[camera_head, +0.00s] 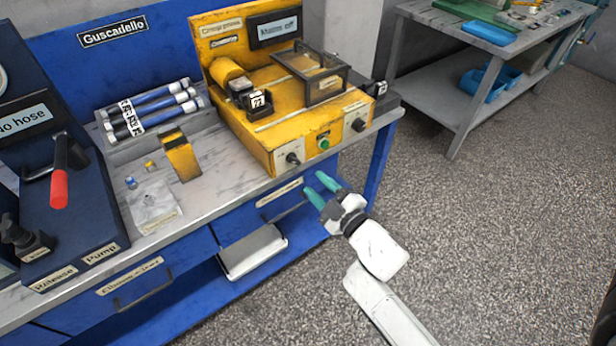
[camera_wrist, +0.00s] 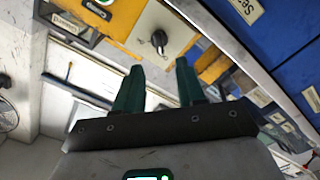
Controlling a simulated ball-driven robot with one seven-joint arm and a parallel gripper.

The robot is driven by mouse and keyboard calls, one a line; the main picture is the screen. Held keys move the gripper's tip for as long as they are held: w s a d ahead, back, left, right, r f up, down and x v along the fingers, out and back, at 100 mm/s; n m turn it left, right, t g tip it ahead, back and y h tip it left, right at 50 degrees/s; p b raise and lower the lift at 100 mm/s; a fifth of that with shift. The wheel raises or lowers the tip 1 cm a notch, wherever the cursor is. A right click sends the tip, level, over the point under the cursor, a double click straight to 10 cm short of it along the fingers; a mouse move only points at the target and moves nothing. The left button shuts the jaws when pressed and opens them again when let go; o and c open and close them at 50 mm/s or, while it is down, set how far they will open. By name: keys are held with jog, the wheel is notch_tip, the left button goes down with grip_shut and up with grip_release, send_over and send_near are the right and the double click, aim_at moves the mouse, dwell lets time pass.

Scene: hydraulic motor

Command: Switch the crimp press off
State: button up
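The crimp press (camera_head: 262,135) is the yellow machine on the blue bench in the head view. My gripper (camera_head: 325,189) is in front of the bench, apart from the press. Its teal fingers are open and empty. In the wrist view one black knob (camera_wrist: 159,40) shows beyond the gap between the fingertips (camera_wrist: 158,73); I cannot tell for certain which knob.
A rack of hoses (camera_head: 150,110), a yellow block (camera_head: 180,155) and a clear bag (camera_head: 153,205) lie left of the press. A red-handled pump (camera_head: 59,185) stands at far left. A grey table (camera_head: 440,90) stands behind at right. The speckled floor (camera_head: 490,220) at right is clear.

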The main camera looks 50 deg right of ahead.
jog(key=shift+v, duration=1.05)
